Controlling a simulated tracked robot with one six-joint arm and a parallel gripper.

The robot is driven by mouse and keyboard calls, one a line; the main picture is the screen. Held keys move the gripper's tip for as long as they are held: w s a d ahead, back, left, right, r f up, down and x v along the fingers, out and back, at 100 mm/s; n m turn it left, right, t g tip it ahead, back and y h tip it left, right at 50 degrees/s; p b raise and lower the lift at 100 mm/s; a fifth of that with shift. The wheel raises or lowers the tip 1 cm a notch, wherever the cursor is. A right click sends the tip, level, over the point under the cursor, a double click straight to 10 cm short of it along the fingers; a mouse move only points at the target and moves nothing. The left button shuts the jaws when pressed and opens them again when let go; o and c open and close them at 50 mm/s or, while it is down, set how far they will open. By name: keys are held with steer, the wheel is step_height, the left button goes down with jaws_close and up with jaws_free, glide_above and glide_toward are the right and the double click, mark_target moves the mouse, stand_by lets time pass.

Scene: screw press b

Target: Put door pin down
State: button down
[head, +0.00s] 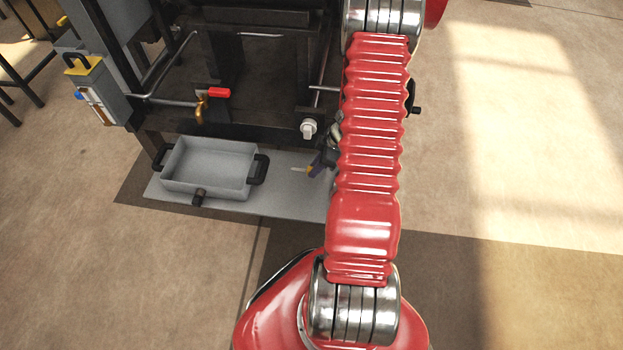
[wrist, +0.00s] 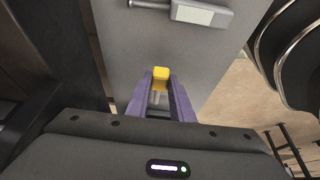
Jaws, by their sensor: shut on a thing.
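The door pin (wrist: 161,75) has a yellow head and a pale metal shank. My gripper (wrist: 160,92) is shut on it, with the purple fingers on either side of the pin. In the head view my gripper (head: 318,166) is small and partly hidden behind my red arm.
A grey tray (head: 168,185) with black handles lies left on the grey floor plate (head: 268,202). The dark press (head: 265,60) stands behind, with a red-handled valve (head: 218,92) and a white knob (head: 308,128) on its front. Open floor lies right.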

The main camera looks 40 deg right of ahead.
steer(key=shift+f, duration=0.7)
steer(key=shift+f, duration=2.05)
steer(key=shift+f, duration=0.1)
steer(key=c, duration=1.6)
jaws_free()
steer(key=shift+o, duration=0.2)
steer(key=v, duration=1.2)
